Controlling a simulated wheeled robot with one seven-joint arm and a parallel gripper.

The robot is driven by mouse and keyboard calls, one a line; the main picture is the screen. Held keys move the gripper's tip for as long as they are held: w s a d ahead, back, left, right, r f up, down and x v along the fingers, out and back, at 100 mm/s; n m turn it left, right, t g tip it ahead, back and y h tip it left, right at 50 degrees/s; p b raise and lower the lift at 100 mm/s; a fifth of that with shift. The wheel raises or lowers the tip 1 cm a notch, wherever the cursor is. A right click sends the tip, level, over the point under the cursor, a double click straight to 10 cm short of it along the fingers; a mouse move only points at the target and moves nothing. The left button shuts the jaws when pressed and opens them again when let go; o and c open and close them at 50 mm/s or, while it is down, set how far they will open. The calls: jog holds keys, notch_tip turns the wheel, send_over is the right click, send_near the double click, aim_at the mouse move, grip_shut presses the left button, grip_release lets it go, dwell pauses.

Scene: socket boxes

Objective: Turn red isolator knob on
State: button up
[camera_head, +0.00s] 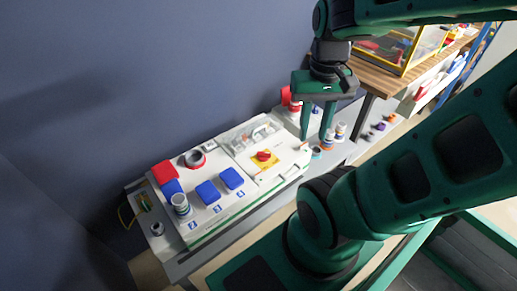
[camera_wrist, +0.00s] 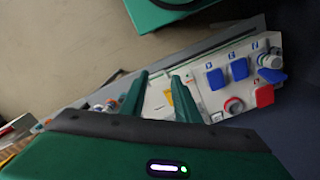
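The red isolator knob (camera_head: 264,156) sits on a yellow plate (camera_head: 260,166) on the white socket box (camera_head: 229,213). In the head view my gripper (camera_head: 316,138) hangs above and to the right of the knob, clear of it. Its two green fingers point down and stand apart with nothing visible between them. In the wrist view my gripper (camera_wrist: 160,76) also shows open fingers over the box. Part of the yellow plate (camera_wrist: 169,97) shows between the fingers there, but I cannot make out the knob.
A wall (camera_head: 150,80) rises behind. Loose connectors (camera_head: 340,131) stand to the right, near a wooden table (camera_head: 380,78) with a yellow-framed case (camera_head: 405,50).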

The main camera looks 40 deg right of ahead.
jog(key=n+g+h, duration=0.3)
jog(key=n+h, duration=0.1)
jog(key=n, duration=1.2)
send_over(263, 152)
jog(key=w+a, duration=0.3)
notch_tip(263, 152, down, 16)
jog(key=x, duration=1)
jog(key=shift+a, duration=0.25)
jog(key=shift+c, duration=0.2)
grip_shut()
jog(key=shift+a, duration=0.15)
jog(key=shift+y, duration=0.3)
